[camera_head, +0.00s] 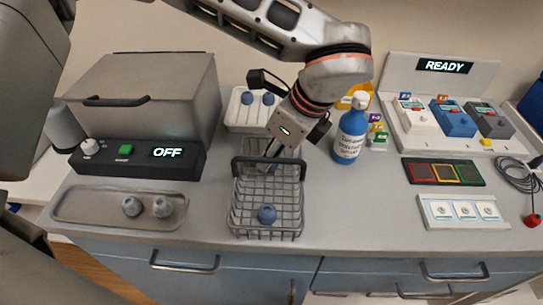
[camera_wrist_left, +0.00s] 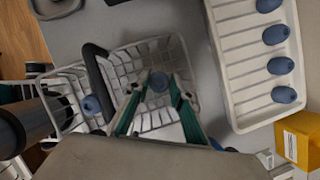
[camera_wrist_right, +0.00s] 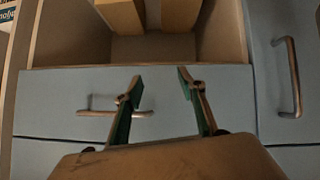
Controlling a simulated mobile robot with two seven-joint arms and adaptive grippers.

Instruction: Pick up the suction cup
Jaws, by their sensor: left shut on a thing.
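My left gripper (camera_head: 272,165) reaches down into the wire basket (camera_head: 238,195), behind its dark handle. In the left wrist view its green-edged fingers (camera_wrist_left: 158,92) are closed on a small blue rounded piece, which looks like a suction cup (camera_wrist_left: 158,81). In the head view the fingertips and the held piece are mostly hidden by the handle and wires. Another blue rounded piece (camera_head: 266,214) lies in the front of the basket, and it also shows in the left wrist view (camera_wrist_left: 92,104). My right gripper (camera_wrist_right: 153,82) is open and empty before the drawer fronts.
A white rack (camera_head: 240,119) with blue pieces stands behind the basket. A blue bottle (camera_head: 350,140) is close on its right. A metal tray (camera_head: 75,207) with two grey-blue pieces and a box marked OFF (camera_head: 130,158) are at the left.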

